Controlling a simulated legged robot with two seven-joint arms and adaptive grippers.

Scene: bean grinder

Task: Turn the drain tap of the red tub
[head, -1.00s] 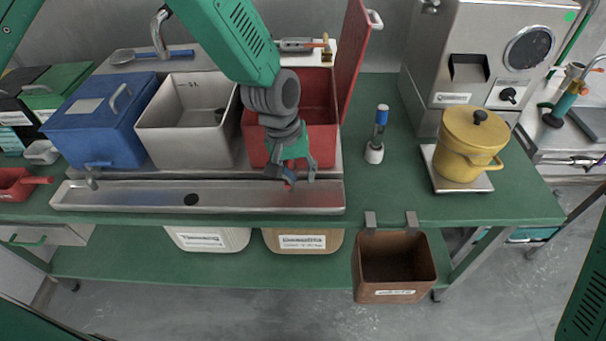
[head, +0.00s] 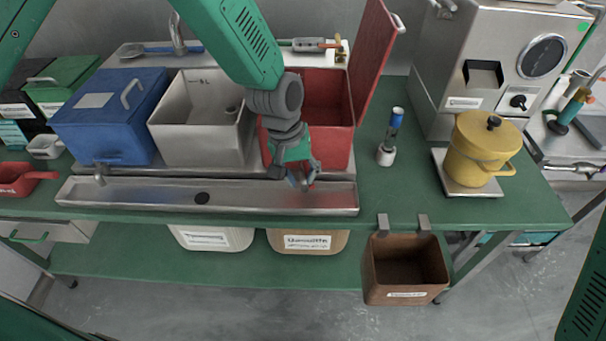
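The red tub (head: 337,137) stands at the right end of a row of three tubs, with its red lid (head: 374,55) raised upright on its right side. My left gripper (head: 304,184) points down at the tub's front, over the metal trough (head: 130,197). Its fingers are at the place where a drain tap would sit, and a small red part shows between or beside them. The tap itself is mostly hidden by the fingers. I cannot tell whether they touch or hold it. My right gripper is not in view.
A grey tub (head: 197,145) and a closed blue tub (head: 108,117) stand to the left. A blue-capped tool (head: 390,137) and a yellow pot (head: 481,150) stand to the right. A brown bin (head: 405,270) hangs from the bench front.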

